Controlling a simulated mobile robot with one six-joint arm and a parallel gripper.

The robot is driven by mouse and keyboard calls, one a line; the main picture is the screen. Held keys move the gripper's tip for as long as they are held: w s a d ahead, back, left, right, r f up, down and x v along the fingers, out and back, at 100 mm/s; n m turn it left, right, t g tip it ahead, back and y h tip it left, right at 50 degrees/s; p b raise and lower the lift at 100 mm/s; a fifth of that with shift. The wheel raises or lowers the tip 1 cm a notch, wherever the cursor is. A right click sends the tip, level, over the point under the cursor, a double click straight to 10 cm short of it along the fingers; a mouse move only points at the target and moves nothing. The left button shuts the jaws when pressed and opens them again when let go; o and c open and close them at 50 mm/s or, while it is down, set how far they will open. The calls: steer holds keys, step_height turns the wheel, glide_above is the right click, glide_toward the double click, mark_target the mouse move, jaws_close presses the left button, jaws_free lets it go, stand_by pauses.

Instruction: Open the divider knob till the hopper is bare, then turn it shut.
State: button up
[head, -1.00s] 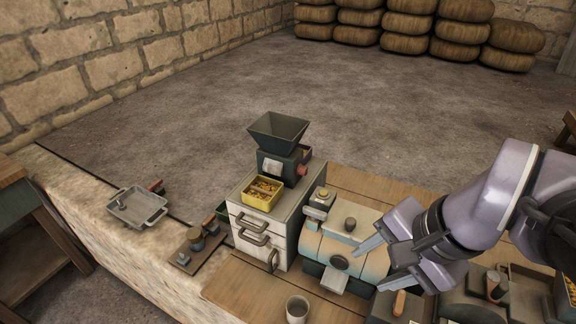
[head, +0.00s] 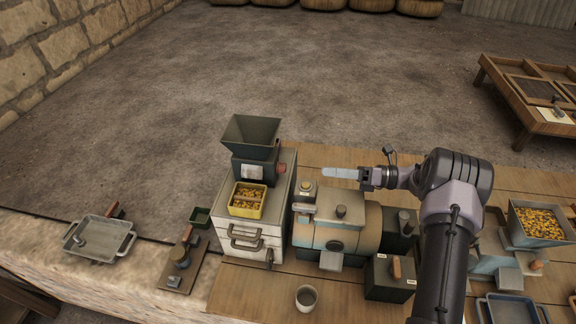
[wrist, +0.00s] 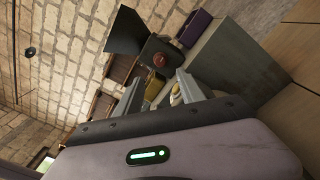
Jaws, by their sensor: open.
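The dark grey hopper (head: 250,132) flares above a dark divider body (head: 252,172) with a pale label. I see no grain inside the hopper, but its bottom is hidden. The red divider knob (head: 281,168) is on the right side of the body and faces me in the wrist view (wrist: 160,60). A yellow tin (head: 260,206) with yellow and brown grain sits in front of the body. My gripper (head: 338,172) is open and empty, to the right of the knob and apart from it. Its two fingers show in the wrist view (wrist: 158,92).
The divider stands on a pale drawer cabinet (head: 272,228). A cream-and-blue machine (head: 335,232) stands to its right, below my gripper. A grey tray (head: 100,240) lies at the left. A second hopper (head: 518,238) full of grain stands at the far right. A purple box (wrist: 195,28) is beside the divider.

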mark_target(282, 168)
steer(key=a, duration=0.4)
steer(key=w+a, duration=0.1)
steer(key=a, duration=0.3)
steer(key=w+a, duration=0.1)
steer(key=a, duration=0.3)
steer(key=shift+s, duration=0.1)
steer(key=shift+c, duration=0.3)
jaws_close()
